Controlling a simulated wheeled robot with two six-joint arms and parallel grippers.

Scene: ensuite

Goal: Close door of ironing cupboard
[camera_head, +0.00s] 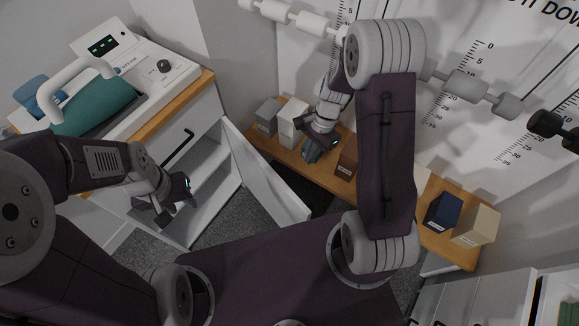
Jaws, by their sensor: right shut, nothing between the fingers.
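The ironing cupboard (205,108) is a white cabinet with a wooden top at the left. Its white door (262,172) stands wide open, swung out to the right, and the shelves (213,190) inside show. My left gripper (176,212) is in front of the cupboard opening, left of the door, and looks open and empty. My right gripper (311,156) is shut and empty above the low wooden shelf, beyond the door and to its right, apart from it.
A white appliance (150,75) with a teal part stands on the cupboard top. A wooden shelf (273,152) with several small boxes runs along the back wall, near the door. White drawers (470,300) stand at lower right. Grey carpet (245,215) shows by the door.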

